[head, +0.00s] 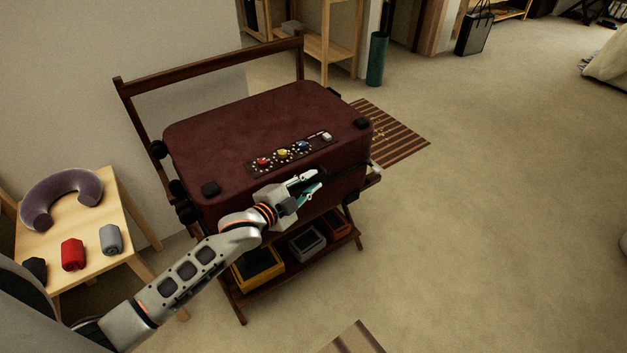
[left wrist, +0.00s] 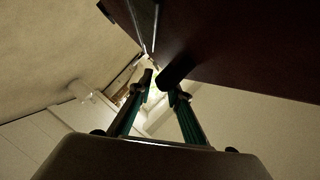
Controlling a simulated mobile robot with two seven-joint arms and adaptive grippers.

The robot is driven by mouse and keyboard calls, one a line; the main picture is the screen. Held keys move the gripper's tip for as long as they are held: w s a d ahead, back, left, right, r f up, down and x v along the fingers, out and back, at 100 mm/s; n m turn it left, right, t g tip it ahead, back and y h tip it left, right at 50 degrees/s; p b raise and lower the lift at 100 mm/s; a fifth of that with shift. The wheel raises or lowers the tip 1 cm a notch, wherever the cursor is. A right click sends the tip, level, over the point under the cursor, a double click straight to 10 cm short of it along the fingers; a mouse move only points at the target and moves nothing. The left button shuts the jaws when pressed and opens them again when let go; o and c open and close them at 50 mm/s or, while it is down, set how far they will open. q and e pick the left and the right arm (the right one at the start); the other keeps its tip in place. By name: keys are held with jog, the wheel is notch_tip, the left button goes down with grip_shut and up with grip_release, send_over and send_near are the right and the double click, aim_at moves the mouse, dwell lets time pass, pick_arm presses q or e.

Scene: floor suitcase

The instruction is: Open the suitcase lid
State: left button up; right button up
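The maroon suitcase (head: 240,120) lies flat on a dark wooden rack, with its lid down. A dark panel with red, yellow, blue and white knobs (head: 283,153) is on its top near the front edge. My left gripper (head: 318,180) is at the suitcase's front side, just below the lid edge. My right gripper is not in view.
The rack (head: 232,303) has a lower shelf with a yellow box (head: 257,270) and grey and red boxes. A light wooden table (head: 88,232) at the left holds a neck pillow (head: 62,196) and small rolls. Open carpet (head: 480,230) lies to the right.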

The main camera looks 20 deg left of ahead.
pick_arm(q)
jog(key=shift+w+d+f, duration=0.15)
jog(key=shift+w+d, duration=0.05)
jog(key=shift+w, duration=0.35)
grip_shut()
